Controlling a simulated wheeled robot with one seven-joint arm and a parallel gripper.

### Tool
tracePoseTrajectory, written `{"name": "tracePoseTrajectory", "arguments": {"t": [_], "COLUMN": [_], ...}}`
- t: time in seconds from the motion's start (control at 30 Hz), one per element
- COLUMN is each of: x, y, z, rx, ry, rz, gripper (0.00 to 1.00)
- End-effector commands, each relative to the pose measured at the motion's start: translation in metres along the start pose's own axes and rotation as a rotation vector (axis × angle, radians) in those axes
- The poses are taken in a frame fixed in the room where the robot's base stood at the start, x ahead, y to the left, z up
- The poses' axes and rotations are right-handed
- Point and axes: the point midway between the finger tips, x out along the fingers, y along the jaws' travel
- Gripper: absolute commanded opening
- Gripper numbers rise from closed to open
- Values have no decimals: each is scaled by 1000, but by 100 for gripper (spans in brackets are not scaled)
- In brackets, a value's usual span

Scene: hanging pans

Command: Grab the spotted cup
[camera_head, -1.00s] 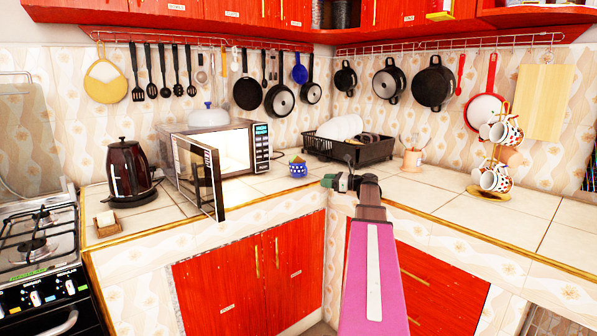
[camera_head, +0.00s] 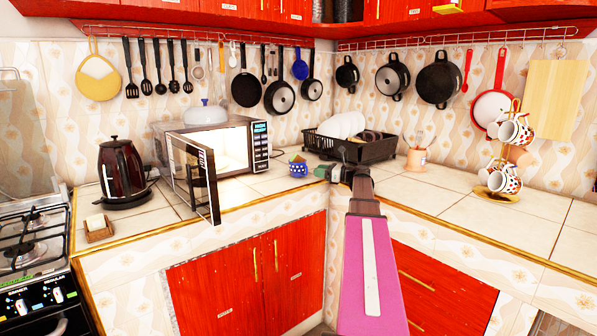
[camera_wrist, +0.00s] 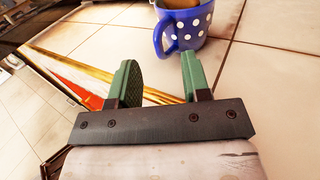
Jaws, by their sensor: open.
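The spotted cup (camera_head: 298,167) is blue with white dots and stands upright on the tiled counter, between the open microwave and the dish rack. It also shows at the top of the wrist view (camera_wrist: 186,24), with its handle on the left side and something brownish inside. My gripper (camera_head: 322,172) is just right of the cup in the head view, over the counter's corner edge. In the wrist view my gripper (camera_wrist: 160,75) has its two green fingers apart with nothing between them. The cup is beyond the fingertips and apart from them.
The microwave (camera_head: 212,142) has its door (camera_head: 194,180) swung open at the left. A black dish rack (camera_head: 352,146) with plates stands behind the cup. A mug tree (camera_head: 505,150) and a utensil pot (camera_head: 416,158) are at the right. The counter's front right (camera_head: 460,215) is clear.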

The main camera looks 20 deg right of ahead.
Motion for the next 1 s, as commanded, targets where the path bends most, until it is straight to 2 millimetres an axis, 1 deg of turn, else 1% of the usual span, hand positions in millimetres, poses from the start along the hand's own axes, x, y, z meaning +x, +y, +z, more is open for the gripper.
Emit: {"name": "tracePoseTrajectory", "arguments": {"t": [0.23,0.5,0.6,0.77,0.87,0.9,1.0], "x": [17,53,57,57,57,57,57], "y": [0,0,0,0,0,0,0], "z": [2,4,4,4,4,4,4], "rx": [0,0,0,0,0,0,0], "ry": [0,0,0,0,0,0,0], "rz": [-1,1,-1,-1,-1,-1,-1], "gripper": [44,44,44,44,14,1,0]}}
